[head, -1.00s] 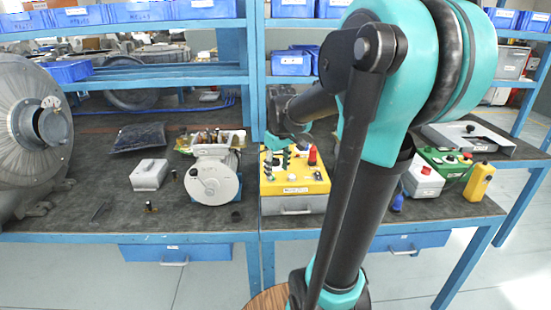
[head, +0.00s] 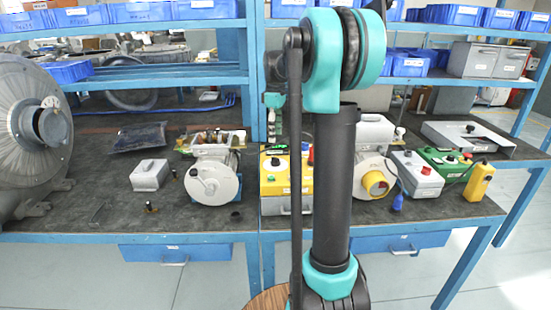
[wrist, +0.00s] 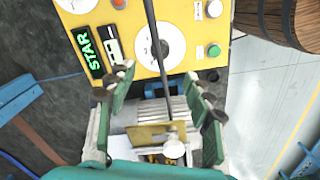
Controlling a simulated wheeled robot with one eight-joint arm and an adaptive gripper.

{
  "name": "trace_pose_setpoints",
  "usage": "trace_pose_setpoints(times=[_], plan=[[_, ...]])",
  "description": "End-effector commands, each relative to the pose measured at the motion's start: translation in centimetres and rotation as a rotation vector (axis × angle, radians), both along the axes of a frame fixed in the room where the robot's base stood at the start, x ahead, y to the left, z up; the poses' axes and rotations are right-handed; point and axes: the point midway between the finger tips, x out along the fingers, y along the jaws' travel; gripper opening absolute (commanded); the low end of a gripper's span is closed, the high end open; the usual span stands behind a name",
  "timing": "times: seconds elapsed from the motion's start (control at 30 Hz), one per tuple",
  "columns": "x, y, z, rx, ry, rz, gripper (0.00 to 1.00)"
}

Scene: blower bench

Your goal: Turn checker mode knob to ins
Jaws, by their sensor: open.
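The checker is a yellow box (head: 273,184) on the bench in the head view, partly hidden by my arm. In the wrist view its yellow panel (wrist: 185,17) shows a round white dial (wrist: 174,36) and a dark display (wrist: 90,52) with green letters reading "STAR". A dark rod runs across the dial, so the knob's setting cannot be read. My gripper (wrist: 161,88) is open in the wrist view, with its fingers apart below the dial and no held object clear between them. In the head view my gripper (head: 274,122) hangs above the checker's back part.
A green button (wrist: 214,50) sits right of the dial. A grey-white machine (head: 212,180) stands left of the checker. A machine with a yellow round outlet (head: 376,184) and a grey box with a red button (head: 424,172) stand right. Blue shelving (head: 170,24) rises behind.

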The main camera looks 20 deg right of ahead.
Motion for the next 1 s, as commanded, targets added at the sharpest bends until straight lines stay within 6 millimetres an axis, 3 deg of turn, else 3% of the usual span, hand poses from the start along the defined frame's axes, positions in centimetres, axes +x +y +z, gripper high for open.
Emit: trace_pose_setpoints(times=[0.3, 0.5, 0.7, 1.0], plan=[[0.0, 0.0, -6.4, 0.000, 0.000, -0.001, 0.52], [0.0, 0.0, -9.3, 0.000, 0.000, -0.001, 0.52], [0.0, 0.0, -10.7, 0.000, 0.000, -0.001, 0.52], [0.0, 0.0, -10.8, 0.000, 0.000, -0.001, 0.52]])
